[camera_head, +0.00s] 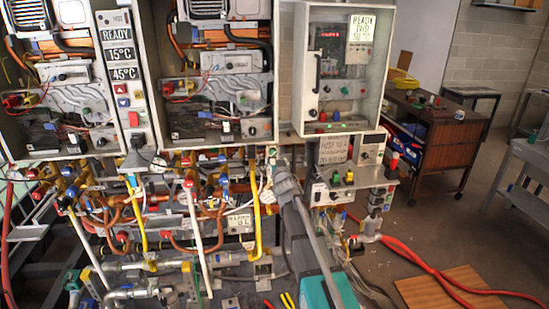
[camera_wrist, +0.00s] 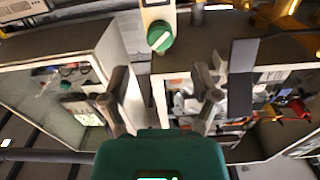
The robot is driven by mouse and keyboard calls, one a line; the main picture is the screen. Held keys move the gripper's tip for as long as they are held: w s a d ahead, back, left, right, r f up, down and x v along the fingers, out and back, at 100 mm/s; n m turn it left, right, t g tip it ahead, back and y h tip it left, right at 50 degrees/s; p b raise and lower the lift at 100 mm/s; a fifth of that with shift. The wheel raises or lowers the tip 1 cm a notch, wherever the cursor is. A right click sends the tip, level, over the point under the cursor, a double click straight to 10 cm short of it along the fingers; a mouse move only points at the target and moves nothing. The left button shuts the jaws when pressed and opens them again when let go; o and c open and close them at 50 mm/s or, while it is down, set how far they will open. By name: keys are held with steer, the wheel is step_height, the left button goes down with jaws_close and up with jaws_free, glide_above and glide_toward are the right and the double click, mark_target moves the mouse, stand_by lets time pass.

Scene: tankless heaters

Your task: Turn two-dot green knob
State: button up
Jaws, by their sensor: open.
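A round green knob (camera_wrist: 158,37) with a white pointer bar sits on a pale narrow panel at the top centre of the wrist view. I cannot make out any dots beside it. My gripper (camera_wrist: 158,82) is open and empty, its two fingers spread below the knob in the picture and apart from it. In the head view my arm reaches up through the middle to the heater pipework, and the fingertips are hard to make out. Green knobs also show there on a control box, one left (camera_head: 336,178) and one right (camera_head: 349,177); I cannot tell which knob matches.
Open heater cabinets (camera_head: 222,62) hang on the left, with a white-framed control cabinet (camera_head: 384,60) to their right. Copper, white and yellow pipes (camera_head: 257,215) crowd the space below. Red hoses (camera_head: 415,262) cross the floor near a brown cart (camera_head: 440,150). Floor at right is mostly clear.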

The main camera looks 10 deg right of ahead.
steer(key=shift+s, duration=2.6)
steer(key=s+d+f+m+g+h, duration=0.1)
steer(key=s+d+f+g+h, duration=0.15)
steer(key=s+f+g, duration=0.85)
steer(key=s+a+f+g+y, duration=0.1)
steer(key=s+f+g, duration=0.2)
steer(key=s, duration=0.8)
steer(key=s+a+f+n+g+y, duration=0.1)
steer(key=s+f+g, duration=0.3)
steer(key=s, duration=0.7)
steer(key=shift+a+f+n, duration=0.15)
steer(key=shift+f+n, duration=0.15)
